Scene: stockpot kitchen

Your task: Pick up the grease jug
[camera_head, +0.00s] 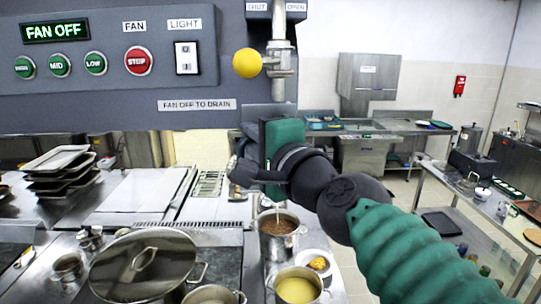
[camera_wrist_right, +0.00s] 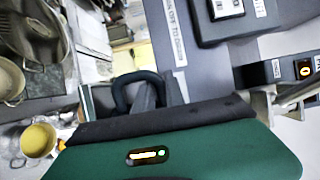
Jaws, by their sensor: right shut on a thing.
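My right gripper (camera_head: 268,150) is raised in front of the hood, below the pipe valve (camera_head: 279,60) with the yellow knob. It is shut on what looks like the grease jug. The jug is mostly hidden; a grey edge that may be part of it (camera_head: 262,110) shows above the green gripper body. In the right wrist view, a dark looped handle (camera_wrist_right: 120,90) stands at the grey fingers of my right gripper (camera_wrist_right: 160,95). I cannot tell whether the jug touches the pipe end. My left gripper is not in view.
Below stand a pot of brown food (camera_head: 277,240), a pot of yellow liquid (camera_head: 297,288) and a large lidded pot (camera_head: 143,264). Stacked trays (camera_head: 58,165) are at left. The hood panel (camera_head: 110,50) reads FAN OFF. Open floor lies right, before the side table (camera_head: 480,195).

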